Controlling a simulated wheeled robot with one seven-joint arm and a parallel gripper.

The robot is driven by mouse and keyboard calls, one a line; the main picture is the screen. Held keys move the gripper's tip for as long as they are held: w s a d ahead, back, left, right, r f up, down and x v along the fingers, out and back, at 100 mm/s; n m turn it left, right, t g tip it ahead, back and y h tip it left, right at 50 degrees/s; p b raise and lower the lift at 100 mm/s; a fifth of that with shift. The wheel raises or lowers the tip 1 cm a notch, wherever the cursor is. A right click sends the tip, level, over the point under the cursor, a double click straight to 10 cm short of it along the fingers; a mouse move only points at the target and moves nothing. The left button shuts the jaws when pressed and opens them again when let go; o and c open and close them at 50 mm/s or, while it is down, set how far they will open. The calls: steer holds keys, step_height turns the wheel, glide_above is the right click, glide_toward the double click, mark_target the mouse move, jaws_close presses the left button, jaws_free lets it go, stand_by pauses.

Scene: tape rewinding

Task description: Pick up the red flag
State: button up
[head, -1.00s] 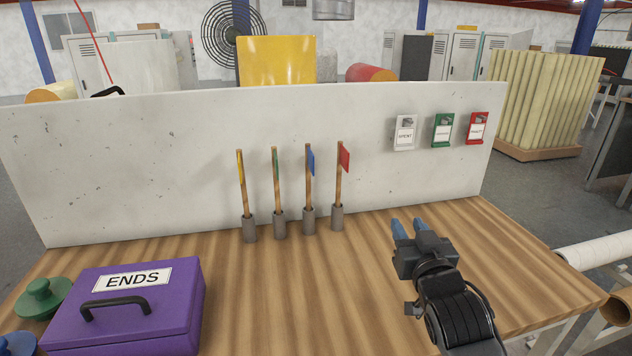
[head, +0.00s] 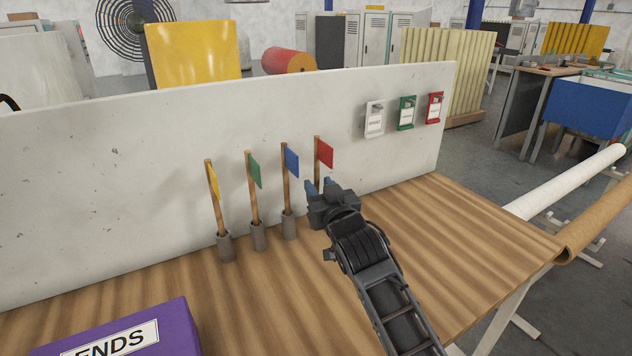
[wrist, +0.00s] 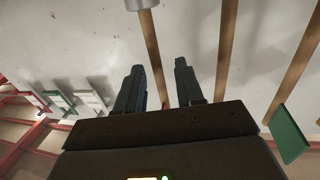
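The red flag (head: 325,153) stands upright on a wooden stick, rightmost in a row of flags before the white panel. Its lower stick and holder are hidden behind my gripper (head: 320,186) in the head view. In the wrist view my gripper (wrist: 159,85) is open, and the rightmost flag's stick (wrist: 151,35) appears between the two fingers, with gaps beside it. The red cloth is hidden there by the gripper body. The blue flag (head: 291,162), green flag (head: 254,170) and yellow flag (head: 213,184) stand to the left in grey holders.
The white panel (head: 120,180) rises close behind the flags. White, green and red tag holders hang on its right side. A purple box (head: 180,325) labelled ENDS sits at front left. The wooden table (head: 470,230) is clear to the right.

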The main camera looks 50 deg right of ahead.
mark_target(318, 182)
steer(key=shift+x, duration=1.8)
steer(key=shift+s+d+f, duration=0.1)
steer(key=shift+s+d, duration=0.05)
steer(key=shift+d, duration=0.05)
steer(key=shift+c, duration=0.5)
jaws_close()
